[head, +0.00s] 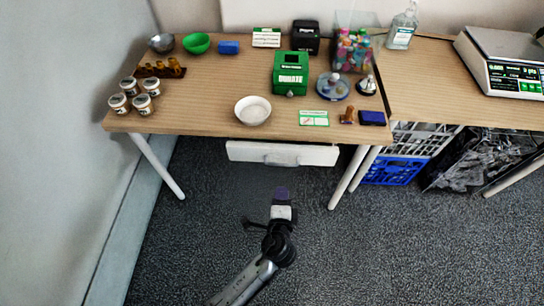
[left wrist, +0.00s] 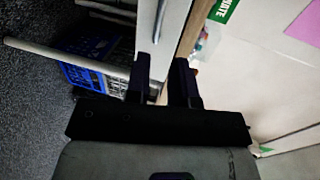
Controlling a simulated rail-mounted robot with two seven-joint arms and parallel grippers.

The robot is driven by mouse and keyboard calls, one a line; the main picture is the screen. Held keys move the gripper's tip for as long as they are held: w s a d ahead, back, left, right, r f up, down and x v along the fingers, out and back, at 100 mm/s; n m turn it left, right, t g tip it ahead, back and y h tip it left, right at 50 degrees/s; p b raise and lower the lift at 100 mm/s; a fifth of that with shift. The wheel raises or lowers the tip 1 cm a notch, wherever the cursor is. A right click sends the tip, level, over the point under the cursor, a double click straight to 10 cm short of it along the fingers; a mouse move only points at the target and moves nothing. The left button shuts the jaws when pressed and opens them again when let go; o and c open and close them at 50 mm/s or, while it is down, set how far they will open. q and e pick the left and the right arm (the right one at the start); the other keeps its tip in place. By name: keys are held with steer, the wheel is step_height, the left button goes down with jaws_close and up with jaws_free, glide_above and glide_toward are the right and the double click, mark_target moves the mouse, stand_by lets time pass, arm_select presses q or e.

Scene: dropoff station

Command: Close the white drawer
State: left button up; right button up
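The white drawer (head: 250,152) hangs under the front edge of the wooden table, its front with a small handle (head: 282,160) facing me. How far it stands out is hard to tell from above. My left gripper (head: 281,193) is in front of the drawer, near its middle. In the left wrist view the two dark fingers (left wrist: 162,82) stand apart with a gap, and the white drawer front (left wrist: 147,22) shows beyond them. I cannot tell whether a finger touches it. My right gripper is in neither view.
The table (head: 210,105) carries a white bowl (head: 253,110), a green donation box (head: 290,73) and several small items. White table legs (head: 348,175) stand either side of the drawer. A blue crate (head: 393,171) sits to the right. The carpet in front is clear.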

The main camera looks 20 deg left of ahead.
mark_target(283, 164)
arm_select(q)
steer(key=shift+b+x, duration=2.3)
steer(key=shift+x, duration=4.4)
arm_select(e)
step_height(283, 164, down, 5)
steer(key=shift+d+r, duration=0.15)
arm_select(q)
jaws_close()
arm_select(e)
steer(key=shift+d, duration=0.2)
